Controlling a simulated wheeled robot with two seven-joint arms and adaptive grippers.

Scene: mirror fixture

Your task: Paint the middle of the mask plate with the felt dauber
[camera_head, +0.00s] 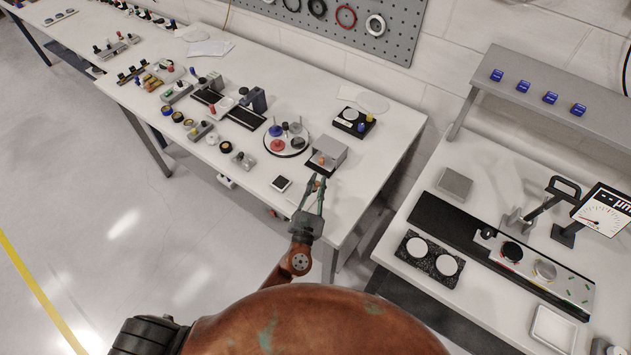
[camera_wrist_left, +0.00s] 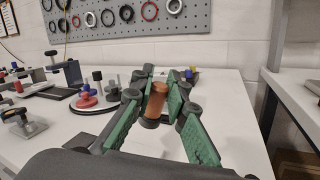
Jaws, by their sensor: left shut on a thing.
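My left gripper (camera_head: 317,184) is shut on a copper-coloured cylinder, which I take to be the felt dauber (camera_wrist_left: 155,104). In the left wrist view the cylinder stands between the two green-padded fingers of the gripper (camera_wrist_left: 157,110); its working end is not clear. In the head view the gripper is at the front right of the long white table, just in front of a grey box-like fixture (camera_head: 329,150). My right gripper is not in view.
A round tray (camera_head: 272,149) with coloured knobbed pieces stands left of the grey fixture. A black block (camera_head: 349,129) with a white disc is behind it. Several small tools crowd the table's left part. A second bench (camera_head: 395,240) stands right, across a gap.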

